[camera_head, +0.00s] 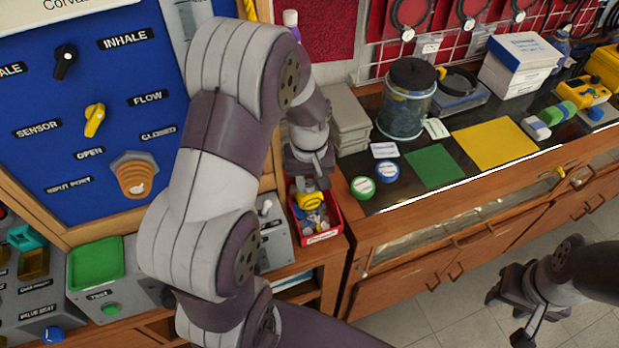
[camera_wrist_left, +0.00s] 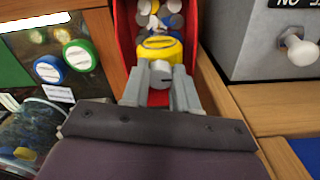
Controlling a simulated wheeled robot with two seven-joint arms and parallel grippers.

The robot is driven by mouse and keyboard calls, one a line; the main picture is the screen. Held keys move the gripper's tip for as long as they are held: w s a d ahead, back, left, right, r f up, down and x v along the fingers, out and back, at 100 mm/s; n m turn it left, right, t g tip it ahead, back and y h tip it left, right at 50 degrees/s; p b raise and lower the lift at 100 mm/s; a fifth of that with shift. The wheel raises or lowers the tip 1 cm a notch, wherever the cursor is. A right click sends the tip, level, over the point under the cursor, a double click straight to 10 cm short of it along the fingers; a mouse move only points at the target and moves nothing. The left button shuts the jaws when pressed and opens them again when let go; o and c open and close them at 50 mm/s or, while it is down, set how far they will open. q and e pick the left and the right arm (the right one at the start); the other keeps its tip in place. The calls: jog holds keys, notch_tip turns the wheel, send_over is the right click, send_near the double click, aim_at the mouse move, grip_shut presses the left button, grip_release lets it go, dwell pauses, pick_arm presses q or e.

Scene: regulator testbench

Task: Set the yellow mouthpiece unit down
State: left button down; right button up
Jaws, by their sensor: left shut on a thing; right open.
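The yellow mouthpiece unit (camera_head: 310,199) is between the fingers of my left gripper (camera_head: 312,184), over the red bin (camera_head: 321,238). In the left wrist view my left gripper (camera_wrist_left: 163,85) is shut on the grey part of the yellow mouthpiece unit (camera_wrist_left: 160,48). The unit is at or just above the loose discs in the red bin (camera_wrist_left: 120,25); I cannot tell whether it touches them. My right gripper (camera_head: 520,308) is open and empty above the floor at the lower right.
A yellow mat (camera_head: 495,144) and a green mat (camera_head: 434,166) lie on the dark counter. Green (camera_head: 363,187) and blue (camera_head: 387,172) round caps stand near its edge. A glass jar (camera_head: 405,100) stands behind. A grey box with a white knob (camera_wrist_left: 299,45) is close beside the bin.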

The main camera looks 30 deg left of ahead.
pick_arm(q)
jog(key=shift+w+f, duration=0.1)
jog(key=shift+w, duration=0.15)
jog(key=shift+f, duration=0.15)
jog(key=c, duration=0.9)
grip_release()
jog(key=shift+s, duration=0.1)
jog(key=shift+o, duration=0.2)
notch_tip(320, 180, up, 12)
jog(key=s+d+f+m+t, duration=0.1)
jog(key=s+d+f+m, duration=0.5)
jog(key=s, duration=0.3)
jog(key=shift+d+f+m, duration=0.15)
jog(key=shift+f+m, duration=0.15)
jog(key=shift+m, duration=0.3)
